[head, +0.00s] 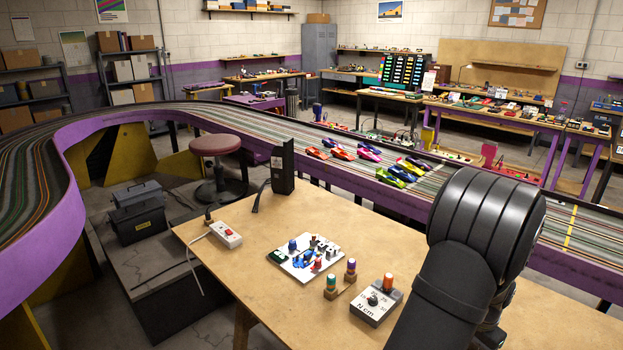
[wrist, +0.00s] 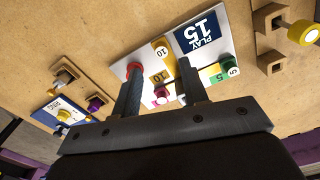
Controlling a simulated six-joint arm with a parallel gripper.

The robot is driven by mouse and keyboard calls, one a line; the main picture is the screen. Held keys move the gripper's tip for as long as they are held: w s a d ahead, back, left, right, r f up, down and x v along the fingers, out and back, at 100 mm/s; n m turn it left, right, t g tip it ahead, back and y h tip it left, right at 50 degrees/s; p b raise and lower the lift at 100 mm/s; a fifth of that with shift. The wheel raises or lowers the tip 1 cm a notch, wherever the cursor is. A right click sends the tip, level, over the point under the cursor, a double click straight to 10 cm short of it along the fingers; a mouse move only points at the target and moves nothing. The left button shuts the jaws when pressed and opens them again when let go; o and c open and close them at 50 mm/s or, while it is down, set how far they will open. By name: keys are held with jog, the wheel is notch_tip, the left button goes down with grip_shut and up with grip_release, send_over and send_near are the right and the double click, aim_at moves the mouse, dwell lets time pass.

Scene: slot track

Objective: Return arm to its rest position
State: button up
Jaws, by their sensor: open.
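My gripper (wrist: 160,65) is open in the wrist view, its two dark fingers spread apart with nothing clamped between them. Beyond and between the fingers lies a white board (wrist: 209,12) with a dark blue "PLAY 15" label. A yellow block marked 10 (wrist: 164,48) and a pink knob (wrist: 161,95) show between the fingers. A red round piece (wrist: 135,68) is seen at the left fingertip; I cannot tell whether they touch. In the head view my black arm fills the lower right, and my gripper is hidden.
The workbench (head: 262,222) holds a power strip (head: 226,234), a white board with small parts (head: 304,258), a two-peg stand (head: 340,280) and a grey dial box (head: 376,302). The purple-sided slot track (head: 375,197) with several cars runs behind. The left wrist view has a peg block (wrist: 65,76).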

notch_tip(320, 180, up, 11)
notch_tip(320, 180, down, 18)
jog(key=shift+r, duration=0.1)
jog(key=shift+w+d+r, duration=0.1)
jog(key=shift+w+d, duration=1.05)
jog(key=shift+w, duration=0.05)
notch_tip(320, 180, up, 18)
jog(key=w+a+f+n+g+h, duration=0.1)
jog(key=w+a+n+h, duration=0.2)
jog(key=w+a, duration=0.6)
jog(key=w+h, duration=0.1)
jog(key=w, duration=0.2)
jog(key=shift+w+a+f, duration=0.2)
jog(key=shift+w+a, duration=0.05)
jog(key=shift+w, duration=0.1)
